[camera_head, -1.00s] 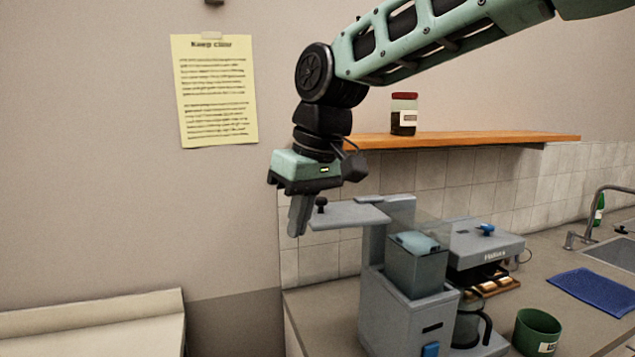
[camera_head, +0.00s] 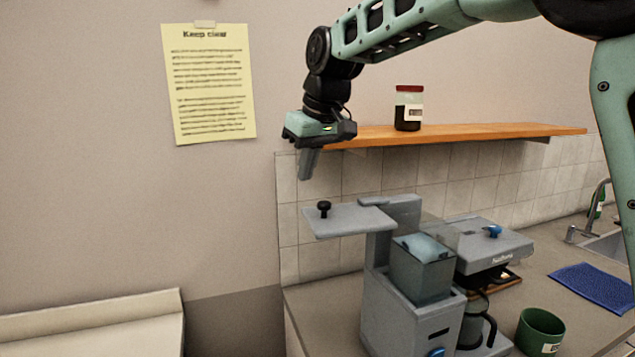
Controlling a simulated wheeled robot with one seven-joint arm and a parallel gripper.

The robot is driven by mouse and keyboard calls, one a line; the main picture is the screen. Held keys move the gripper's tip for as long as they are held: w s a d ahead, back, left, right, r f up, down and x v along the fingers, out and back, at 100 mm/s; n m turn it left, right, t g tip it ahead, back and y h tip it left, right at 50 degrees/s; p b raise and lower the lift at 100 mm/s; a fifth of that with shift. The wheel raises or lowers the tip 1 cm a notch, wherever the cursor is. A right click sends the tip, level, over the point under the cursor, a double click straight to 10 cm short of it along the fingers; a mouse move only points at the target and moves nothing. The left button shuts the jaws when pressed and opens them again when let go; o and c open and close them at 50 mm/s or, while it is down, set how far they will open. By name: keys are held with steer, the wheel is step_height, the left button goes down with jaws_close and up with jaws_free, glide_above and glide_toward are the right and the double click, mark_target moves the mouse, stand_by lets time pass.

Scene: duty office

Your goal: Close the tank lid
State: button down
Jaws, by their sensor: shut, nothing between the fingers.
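The grey tank lid (camera_head: 352,220) sticks out to the left from the top of the coffee machine (camera_head: 412,318), level, with a black knob (camera_head: 323,208) near its left end. It is swung aside from the clear water tank (camera_head: 422,270), whose top is uncovered and shows a pale blue surface. My gripper (camera_head: 307,178) is shut and empty, pointing down. In the picture it appears above and slightly left of the knob, apart from it. I cannot tell its exact depth relative to the lid.
A wooden shelf (camera_head: 460,135) with a red-capped jar (camera_head: 408,108) runs along the wall near my gripper. On the counter are a green cup (camera_head: 539,332) and a blue mat (camera_head: 594,288). A glass carafe (camera_head: 473,325) sits in the machine.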

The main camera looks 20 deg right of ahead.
mark_target(311, 212)
steer(key=p+x, duration=0.1)
steer(key=x, duration=0.2)
steer(key=shift+s+d+f+p, duration=0.1)
steer(key=shift+s+d+p, duration=0.15)
steer(key=shift+s, duration=0.35)
steer(key=shift+s+d+p, duration=0.1)
steer(key=shift+s+d, duration=0.15)
steer(key=shift+s, duration=0.35)
steer(key=shift+s+d+f, duration=0.25)
steer(key=shift+s+f, duration=0.05)
steer(key=shift+s, duration=0.25)
